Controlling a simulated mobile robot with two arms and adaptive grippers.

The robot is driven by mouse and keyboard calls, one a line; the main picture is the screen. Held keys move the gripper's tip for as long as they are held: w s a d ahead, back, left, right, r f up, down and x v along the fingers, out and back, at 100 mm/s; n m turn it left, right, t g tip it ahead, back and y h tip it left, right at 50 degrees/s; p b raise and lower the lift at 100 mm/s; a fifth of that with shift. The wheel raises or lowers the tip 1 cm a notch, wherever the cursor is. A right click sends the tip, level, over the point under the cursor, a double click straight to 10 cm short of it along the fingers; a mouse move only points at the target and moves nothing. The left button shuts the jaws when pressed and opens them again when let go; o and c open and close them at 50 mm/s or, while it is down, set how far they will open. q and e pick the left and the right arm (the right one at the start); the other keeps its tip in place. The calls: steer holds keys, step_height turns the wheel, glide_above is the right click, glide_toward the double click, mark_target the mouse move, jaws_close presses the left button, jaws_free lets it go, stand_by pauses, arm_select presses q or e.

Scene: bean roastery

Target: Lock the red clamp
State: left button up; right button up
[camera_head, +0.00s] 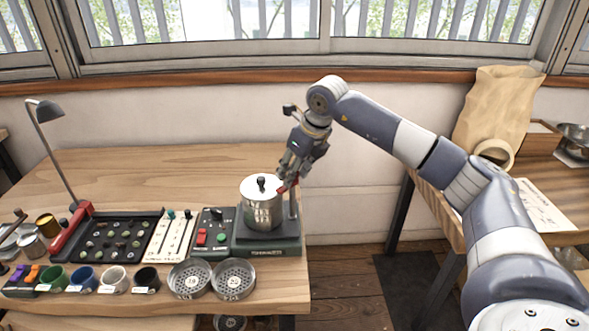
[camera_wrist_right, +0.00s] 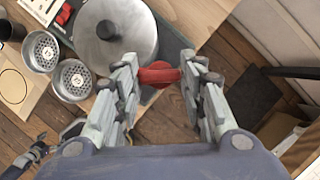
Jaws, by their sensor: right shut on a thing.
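The red clamp (camera_wrist_right: 160,75) sits at the side of a lidded metal pot, between the fingers of my right gripper (camera_wrist_right: 160,80) in the right wrist view. In the head view the red clamp (camera_head: 288,186) shows as a small red piece at the pot's right side, partly covered by my right gripper (camera_head: 287,178). My right gripper is shut on it. The pot (camera_head: 262,208) has a flat lid with a dark knob and stands on a dark green base (camera_head: 270,243). It also shows in the right wrist view (camera_wrist_right: 118,52). I cannot tell whether the clamp is locked.
A control box (camera_head: 213,230) with red and green switches stands left of the base. Two perforated metal dishes (camera_head: 233,279) lie in front. Several cups, a dark bean tray (camera_head: 120,240) and a lamp (camera_head: 47,112) are farther left. The table's back is clear.

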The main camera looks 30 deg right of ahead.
steer(key=m+h, duration=0.1)
steer(key=m, duration=0.1)
steer(key=m+h, duration=0.1)
steer(key=m, duration=0.2)
steer(key=shift+a, duration=0.2)
steer(key=shift+w+m+g+h+b, duration=0.1)
steer(key=shift+m+g+h+b, duration=0.4)
steer(key=shift+m, duration=1.3)
steer(key=shift+t, duration=0.3)
steer(key=o, duration=1.1)
steer(key=shift+c, duration=0.2)
steer(key=shift+r, duration=0.1)
steer(key=v, duration=1.1)
steer(key=shift+a+r, duration=0.3)
